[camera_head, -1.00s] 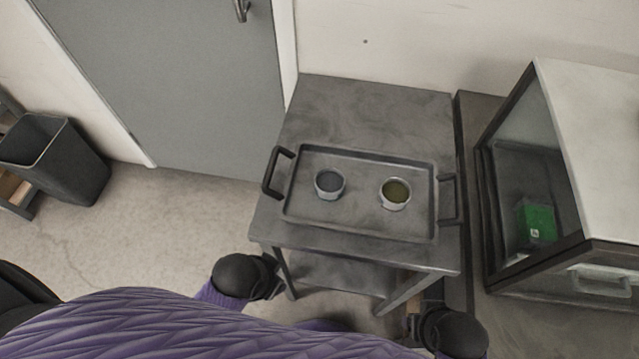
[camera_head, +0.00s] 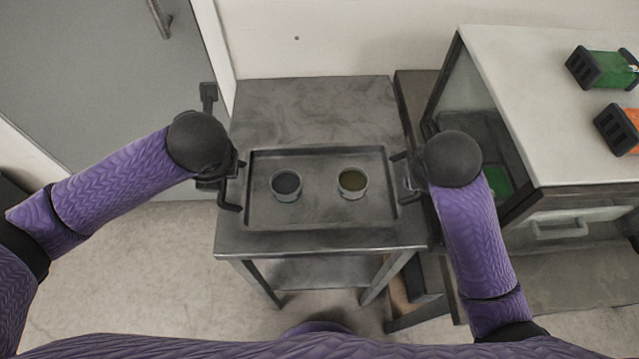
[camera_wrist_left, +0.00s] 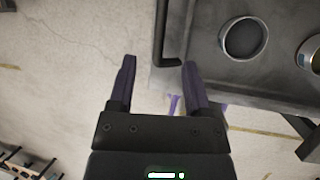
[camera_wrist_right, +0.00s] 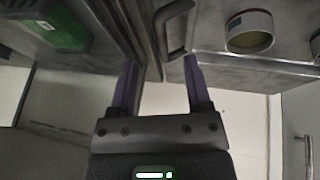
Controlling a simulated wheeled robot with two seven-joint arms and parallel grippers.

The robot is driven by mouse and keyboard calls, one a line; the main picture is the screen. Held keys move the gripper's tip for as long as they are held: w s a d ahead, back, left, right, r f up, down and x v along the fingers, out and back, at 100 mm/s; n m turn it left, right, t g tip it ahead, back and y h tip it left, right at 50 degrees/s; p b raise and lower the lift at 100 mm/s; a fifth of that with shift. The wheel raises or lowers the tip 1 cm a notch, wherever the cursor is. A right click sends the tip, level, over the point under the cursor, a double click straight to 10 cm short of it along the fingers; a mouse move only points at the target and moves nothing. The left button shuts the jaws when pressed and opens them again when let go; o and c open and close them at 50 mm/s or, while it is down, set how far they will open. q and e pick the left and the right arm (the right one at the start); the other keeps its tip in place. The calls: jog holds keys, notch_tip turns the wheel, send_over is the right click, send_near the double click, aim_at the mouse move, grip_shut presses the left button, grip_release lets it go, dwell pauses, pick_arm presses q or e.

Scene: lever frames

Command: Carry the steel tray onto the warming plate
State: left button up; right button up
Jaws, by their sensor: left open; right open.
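The steel tray (camera_head: 320,215) lies flat on a grey metal table, with a dark handle at each short end. It carries a cup with dark contents (camera_head: 286,185) and a cup with olive contents (camera_head: 352,183). My left gripper (camera_head: 228,182) is open at the tray's left handle; in the left wrist view, the handle (camera_wrist_left: 160,35) reaches between the fingertips. My right gripper (camera_head: 408,178) is open at the right handle; in the right wrist view, that handle (camera_wrist_right: 176,28) lies just beyond the fingertips, near the right finger. I cannot pick out a warming plate.
The metal table (camera_head: 310,105) has bare room behind the tray. A grey door (camera_head: 90,80) is at left.

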pick_arm(q)
jog(key=shift+f, duration=0.1)
pick_arm(e)
jog(key=shift+f, duration=0.1)
pick_arm(q)
jog(key=x, duration=0.9)
jog(key=shift+w+a+f, duration=0.1)
jog(key=shift+w+f, duration=0.1)
jog(key=shift+f, duration=0.1)
pick_arm(e)
jog(key=x, duration=1)
pick_arm(q)
jog(key=shift+c, duration=0.2)
pick_arm(e)
jog(key=shift+c, duration=0.2)
pick_arm(q)
grip_shut()
pick_arm(e)
grip_shut()
